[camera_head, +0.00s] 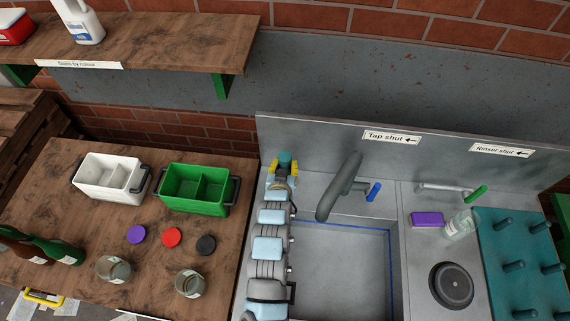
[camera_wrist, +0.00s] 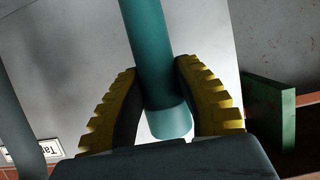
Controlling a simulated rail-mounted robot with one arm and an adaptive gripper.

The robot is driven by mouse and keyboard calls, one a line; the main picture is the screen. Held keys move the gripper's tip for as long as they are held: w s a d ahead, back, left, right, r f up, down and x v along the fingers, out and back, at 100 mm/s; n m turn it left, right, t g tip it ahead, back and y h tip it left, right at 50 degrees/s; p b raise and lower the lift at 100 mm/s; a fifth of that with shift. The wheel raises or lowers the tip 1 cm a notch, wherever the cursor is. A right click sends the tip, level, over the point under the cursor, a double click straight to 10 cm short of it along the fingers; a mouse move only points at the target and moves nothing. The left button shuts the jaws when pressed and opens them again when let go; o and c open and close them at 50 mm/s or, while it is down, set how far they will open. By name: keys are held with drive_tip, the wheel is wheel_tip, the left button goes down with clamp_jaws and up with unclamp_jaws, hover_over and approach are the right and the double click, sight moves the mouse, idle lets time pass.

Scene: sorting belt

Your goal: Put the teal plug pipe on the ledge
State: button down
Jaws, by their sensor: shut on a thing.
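The teal plug pipe (camera_wrist: 152,50) is a smooth teal tube that runs between the yellow-and-black fingers of my gripper (camera_wrist: 158,82) in the wrist view. My gripper is shut on it, and its rounded end shows near the palm. In the head view my gripper (camera_head: 283,168) is at the back left corner of the sink, with a small teal part of the pipe (camera_head: 286,156) showing above it. The steel ledge (camera_head: 320,186) runs behind the basin, left of the tap. I cannot tell whether the pipe touches the ledge.
The grey tap (camera_head: 341,190) with a blue lever (camera_head: 374,191) stands right of my gripper. The green crate (camera_head: 197,190) and white crate (camera_head: 110,178) are on the wooden table to the left. A wooden shelf (camera_head: 160,45) is above. A teal peg board (camera_head: 530,245) is at right.

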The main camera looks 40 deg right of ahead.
drive_tip(key=c, duration=0.8)
unclamp_jaws()
drive_tip(key=shift+r, duration=0.1)
drive_tip(key=shift+s+a+r, duration=0.15)
drive_tip(key=shift+a, duration=0.1)
drive_tip(key=v, duration=1.1)
drive_tip(key=shift+s+a+b, duration=0.1)
drive_tip(key=shift+s+b, duration=0.05)
drive_tip(key=shift+b, duration=0.15)
